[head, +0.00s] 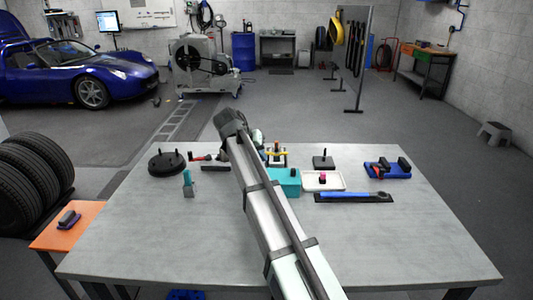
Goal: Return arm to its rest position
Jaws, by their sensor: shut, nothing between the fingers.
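My arm reaches from the bottom edge of the head view up and left across the grey table (150,240). Its dark joint (230,123) is the farthest part that shows clearly, above the table's back edge. My gripper's fingers cannot be made out; the arm hides whatever lies behind it. A small pale rounded part shows just right of the joint, too small to identify. No held object is visible.
On the table are a black round base (167,163), a teal-grey item (188,185), a teal box (288,180), a white tray (335,182), a blue wrench on a dark mat (352,197), and a blue holder (387,169). The front left and right of the tabletop are clear.

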